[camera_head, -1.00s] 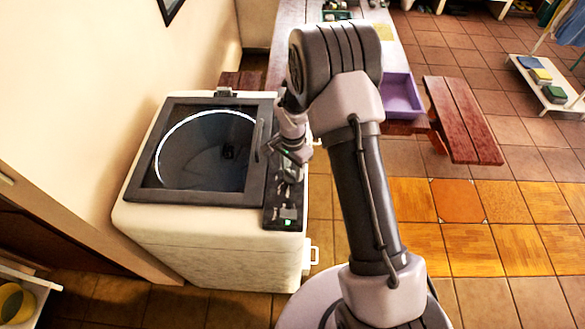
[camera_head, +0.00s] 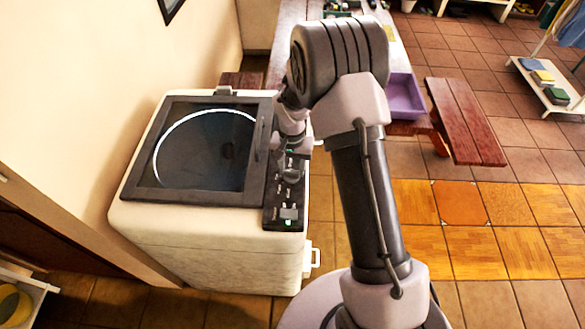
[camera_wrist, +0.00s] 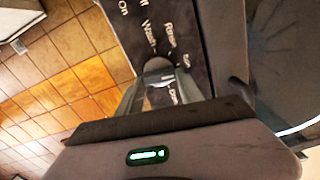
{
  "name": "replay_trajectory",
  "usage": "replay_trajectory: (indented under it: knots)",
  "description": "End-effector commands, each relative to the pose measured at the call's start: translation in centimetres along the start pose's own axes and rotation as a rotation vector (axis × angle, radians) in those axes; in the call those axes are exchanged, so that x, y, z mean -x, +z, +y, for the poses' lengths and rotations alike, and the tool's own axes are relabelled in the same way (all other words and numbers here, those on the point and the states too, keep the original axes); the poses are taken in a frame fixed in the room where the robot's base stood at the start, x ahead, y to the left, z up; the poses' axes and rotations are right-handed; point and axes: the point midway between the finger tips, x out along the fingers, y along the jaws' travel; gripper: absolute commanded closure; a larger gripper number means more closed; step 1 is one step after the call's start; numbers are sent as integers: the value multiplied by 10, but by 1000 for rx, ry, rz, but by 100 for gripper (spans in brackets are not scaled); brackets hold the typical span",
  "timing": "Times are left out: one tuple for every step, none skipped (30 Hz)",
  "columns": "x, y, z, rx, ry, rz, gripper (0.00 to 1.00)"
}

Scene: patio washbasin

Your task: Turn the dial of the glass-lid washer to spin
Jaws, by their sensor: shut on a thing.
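The glass-lid washer (camera_head: 205,245) is a white top-loader with its dark-framed glass lid (camera_head: 195,150) closed. Its black control panel (camera_head: 270,215) runs along the right side of the lid. The grey dial (camera_head: 291,175) sits on this panel. In the wrist view the dial (camera_wrist: 158,66) is between the fingers of my gripper (camera_wrist: 160,80), which is shut on it. Labels On, Wash, Rinse and part of others show on the panel (camera_wrist: 150,30) around the dial. The dial's pointer setting cannot be told. My gripper (camera_head: 290,160) is partly hidden by my wrist in the head view.
A wooden bench (camera_head: 465,120) and a purple bin (camera_head: 402,95) stand behind and right of my arm. A wall is on the left. Tiled floor is open on the right.

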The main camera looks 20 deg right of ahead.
Motion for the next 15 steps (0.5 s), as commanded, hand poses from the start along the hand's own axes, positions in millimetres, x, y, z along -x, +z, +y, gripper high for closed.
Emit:
replay_trajectory:
  knots:
    - [0,0,0,21,0,1,97]
    - [0,0,0,36,0,1,97]
    - [0,0,-1,53,-1,2,97]
    - [0,0,-1,66,0,2,97]
    - [0,0,-1,76,0,2,97]
    - [0,0,-1,90,0,2,97]
    - [0,0,-1,99,0,2,97]
    - [0,0,-1,106,0,2,97]
    - [0,0,-1,114,0,2,97]
    - [0,0,-1,120,0,2,97]
    - [0,0,-1,125,0,2,97]
    - [1,-1,-1,130,0,2,97]
    - [1,0,-1,132,0,2,97]
    - [1,0,-1,134,0,2,97]
    - [1,-1,-1,136,0,2,97]
